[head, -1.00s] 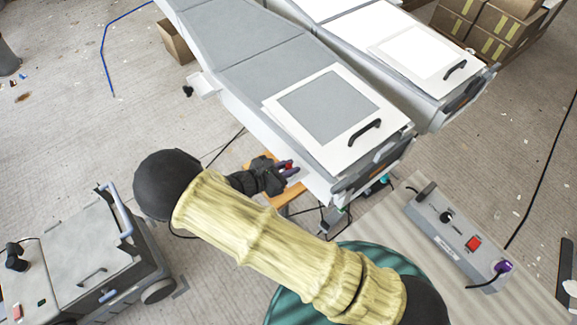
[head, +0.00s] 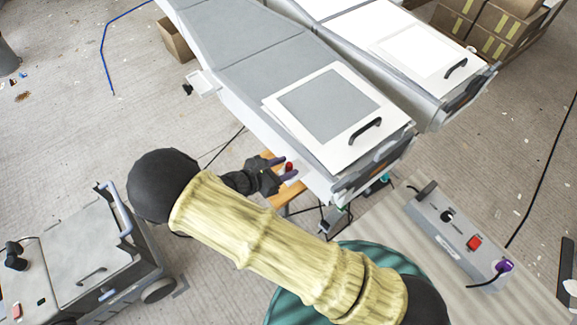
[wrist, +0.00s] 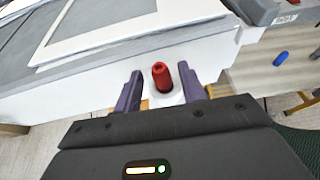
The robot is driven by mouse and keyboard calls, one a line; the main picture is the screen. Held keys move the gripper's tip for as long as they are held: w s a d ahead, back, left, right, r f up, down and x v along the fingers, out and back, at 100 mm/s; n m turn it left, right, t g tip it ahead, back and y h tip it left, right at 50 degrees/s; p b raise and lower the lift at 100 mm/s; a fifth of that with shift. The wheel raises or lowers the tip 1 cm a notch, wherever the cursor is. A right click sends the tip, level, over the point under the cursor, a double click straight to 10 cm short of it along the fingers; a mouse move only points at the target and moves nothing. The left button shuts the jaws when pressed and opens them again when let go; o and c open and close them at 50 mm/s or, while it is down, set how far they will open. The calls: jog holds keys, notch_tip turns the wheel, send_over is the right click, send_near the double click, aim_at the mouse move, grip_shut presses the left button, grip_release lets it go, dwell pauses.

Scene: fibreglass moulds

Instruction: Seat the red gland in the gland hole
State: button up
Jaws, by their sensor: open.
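The red gland (wrist: 161,76) stands roughly upright between the two purple fingers of my gripper (wrist: 160,88) in the wrist view. The fingers are open, with a visible gap on each side of the gland. A small white ledge (wrist: 168,99) shows around the gland's foot, at the side of the nearer mould. The gland hole itself is hidden, so I cannot tell how deep the gland sits. In the head view the gland (head: 289,166) is a small red spot between the open fingertips of my gripper (head: 283,169), beside the mould's edge.
The nearer grey mould (head: 260,65) with its white framed panel lies just beyond my gripper. An orange-brown table (head: 285,197) is under the gripper. A grey control box (head: 458,235) lies at the right, and a grey wheeled cart (head: 85,260) stands at the lower left.

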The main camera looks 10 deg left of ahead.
jog(key=b+v, duration=0.2)
jog(key=v, duration=0.8)
jog(key=shift+b, duration=0.35)
jog(key=shift+s+a, duration=0.1)
jog(key=shift+s, duration=0.05)
jog(key=d+r+m+g+y, duration=0.2)
jog(key=d+r+m+y, duration=0.1)
jog(key=d+m, duration=0.6)
jog(key=w+d+r+m+g+y, duration=0.1)
jog(key=d+r+m+g+y, duration=0.1)
jog(key=d+r+m, duration=0.3)
jog(key=d+r+m+g+y, duration=0.3)
jog(key=d+m, duration=1.1)
jog(key=d, duration=0.5)
jog(key=shift+w+r+g+y, duration=0.15)
jog(key=shift+r+g+y, duration=0.15)
jog(key=shift+r, duration=0.1)
jog(key=shift+c, duration=0.5)
